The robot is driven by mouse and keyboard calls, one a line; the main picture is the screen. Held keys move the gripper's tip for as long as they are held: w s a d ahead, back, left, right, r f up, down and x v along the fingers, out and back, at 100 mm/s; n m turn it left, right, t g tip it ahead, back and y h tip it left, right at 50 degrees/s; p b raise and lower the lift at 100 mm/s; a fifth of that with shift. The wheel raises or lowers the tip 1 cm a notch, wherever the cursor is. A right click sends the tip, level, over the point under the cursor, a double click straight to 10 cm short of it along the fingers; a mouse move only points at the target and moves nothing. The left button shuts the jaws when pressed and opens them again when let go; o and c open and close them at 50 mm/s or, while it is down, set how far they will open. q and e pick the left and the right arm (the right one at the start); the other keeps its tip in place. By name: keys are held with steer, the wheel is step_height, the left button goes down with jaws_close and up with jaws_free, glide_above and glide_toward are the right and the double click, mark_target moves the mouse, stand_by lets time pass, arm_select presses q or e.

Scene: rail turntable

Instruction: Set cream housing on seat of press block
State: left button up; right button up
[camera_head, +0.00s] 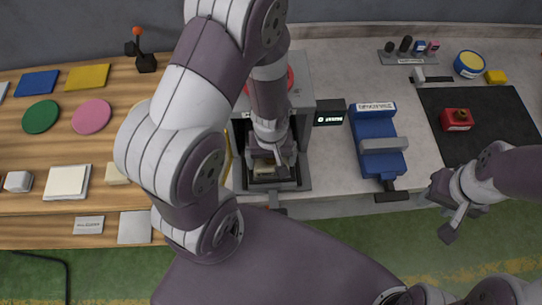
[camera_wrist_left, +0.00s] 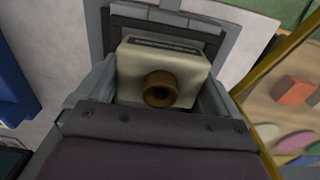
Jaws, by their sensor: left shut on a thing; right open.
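The cream housing (camera_wrist_left: 185,68), a block with a brown ring (camera_wrist_left: 160,88) on its face, sits between the fingers of my left gripper (camera_wrist_left: 160,78), which is shut on it. In the head view my left gripper (camera_head: 270,167) reaches down into the front opening of the grey press block (camera_head: 303,88). Only a small part of the housing (camera_head: 264,171) shows there, low over the dark base. The arm hides most of the seat, and I cannot tell whether the housing touches it. My right gripper (camera_head: 455,208) is open and empty, at the right by the bench's front edge.
A blue vise (camera_head: 373,128) and a small black display (camera_head: 330,113) stand right of the press. A red block (camera_head: 457,119) lies on a black mat (camera_head: 490,140). Wooden bench at left holds coloured discs, plates and a small joystick (camera_head: 145,60).

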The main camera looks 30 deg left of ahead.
arm_select(q)
steer(key=shift+f, duration=0.3)
steer(key=o, duration=1.2)
step_height(320, 180, up, 13)
steer(key=shift+f, duration=0.15)
